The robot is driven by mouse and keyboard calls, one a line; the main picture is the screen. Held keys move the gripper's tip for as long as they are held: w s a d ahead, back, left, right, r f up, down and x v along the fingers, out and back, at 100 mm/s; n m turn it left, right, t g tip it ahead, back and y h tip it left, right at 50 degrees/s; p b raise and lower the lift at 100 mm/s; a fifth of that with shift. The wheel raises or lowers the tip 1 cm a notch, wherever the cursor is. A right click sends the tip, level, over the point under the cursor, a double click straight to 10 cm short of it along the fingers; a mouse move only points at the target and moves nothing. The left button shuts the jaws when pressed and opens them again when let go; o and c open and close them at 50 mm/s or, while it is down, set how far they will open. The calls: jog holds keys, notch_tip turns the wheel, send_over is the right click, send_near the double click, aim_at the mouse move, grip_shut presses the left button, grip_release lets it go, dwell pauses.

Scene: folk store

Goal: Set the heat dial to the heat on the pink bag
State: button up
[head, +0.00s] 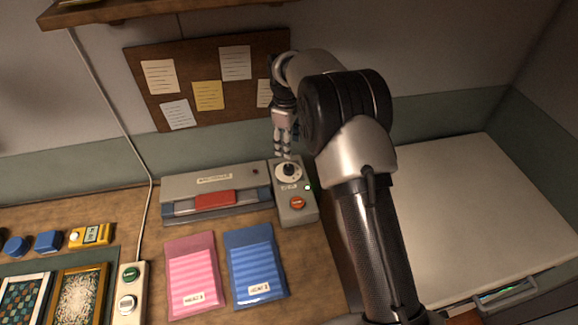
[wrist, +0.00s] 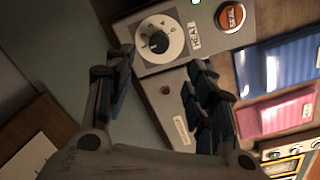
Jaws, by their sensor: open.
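The heat dial (head: 289,171) is a dark knob on a white marked disc, on a grey control box (head: 296,212). In the wrist view the dial (wrist: 159,41) shows at the upper middle, beside a HEAT label; its exact setting is hard to read. My gripper (head: 283,153) points down just above the dial. In the wrist view my gripper (wrist: 166,80) is open and empty, fingers apart, with the dial beyond the gap; contact cannot be told. The pink bag (head: 193,262) lies on the table, its white label (head: 194,299) too small to read.
A blue bag (head: 256,265) lies right of the pink one. The grey sealer (head: 190,186) with a red strip adjoins the control box. The box has a red SEAL button (head: 297,203) and a lit green lamp (head: 307,187). A corkboard (head: 190,55) hangs behind.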

aim_at(288, 167)
jog(key=f, duration=0.4)
jog(key=f+b, duration=0.1)
jog(key=f, duration=0.2)
jog(key=f+b, duration=0.1)
jog(key=f, duration=0.3)
jog(key=shift+w+d+f, duration=0.15)
jog(key=shift+w+f, duration=0.15)
jog(key=c, duration=1.1)
